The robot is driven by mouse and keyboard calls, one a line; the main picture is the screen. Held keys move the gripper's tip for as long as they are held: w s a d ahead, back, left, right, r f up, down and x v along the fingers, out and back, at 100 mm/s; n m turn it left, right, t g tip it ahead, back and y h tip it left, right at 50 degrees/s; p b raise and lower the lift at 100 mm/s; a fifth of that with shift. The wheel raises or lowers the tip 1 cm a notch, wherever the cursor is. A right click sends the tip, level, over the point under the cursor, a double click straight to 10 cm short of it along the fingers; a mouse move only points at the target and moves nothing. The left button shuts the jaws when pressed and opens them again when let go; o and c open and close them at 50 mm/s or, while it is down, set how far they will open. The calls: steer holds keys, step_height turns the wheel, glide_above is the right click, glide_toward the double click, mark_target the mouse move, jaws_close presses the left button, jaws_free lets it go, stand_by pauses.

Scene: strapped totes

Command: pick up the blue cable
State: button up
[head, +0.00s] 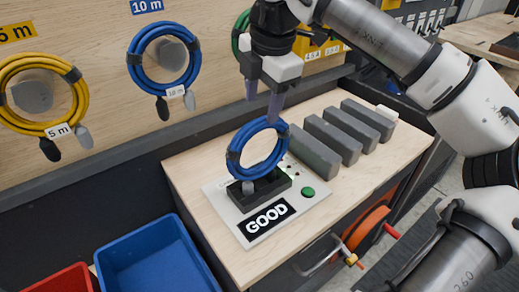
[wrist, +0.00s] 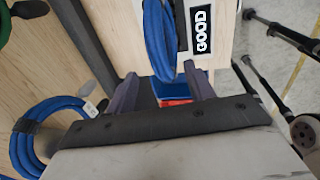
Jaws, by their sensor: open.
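A coiled blue cable (head: 235,150) stands upright in a black holder (head: 258,192) on the tester plate, with dark wraps around the coil. My gripper (head: 262,108) is just above the top of this coil, pointing down, with its fingers apart and nothing held. In the wrist view the coil (wrist: 158,40) reaches down to the gap between my open fingers (wrist: 164,90); I cannot tell whether they touch it. A second blue cable (head: 139,70) hangs on the wall under a 10 m sign; a blue coil also shows at the left of the wrist view (wrist: 24,150).
The tester plate (head: 272,238) carries a "GOOD" display (head: 267,219) and a green button (head: 308,192). Several grey blocks (head: 333,138) stand to its right on the wooden bench (head: 195,160). A yellow cable (head: 77,103) hangs at left. Blue (head: 155,255) and red (head: 68,280) bins sit lower left.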

mark_target(260, 120)
steer(key=shift+w+a+f+p, duration=0.1)
steer(key=shift+w+f+p, duration=0.25)
steer(key=shift+f, duration=0.85)
steer(key=shift+w+a+f+p, duration=0.15)
steer(key=shift+f+p, duration=0.35)
steer(key=shift+f, duration=0.75)
steer(key=shift+w+a+f+p, duration=0.1)
steer(key=shift+w+f+p, duration=0.25)
steer(key=shift+f, duration=0.85)
steer(key=shift+s, duration=0.1)
jaws_close()
steer(key=shift+r, duration=0.1)
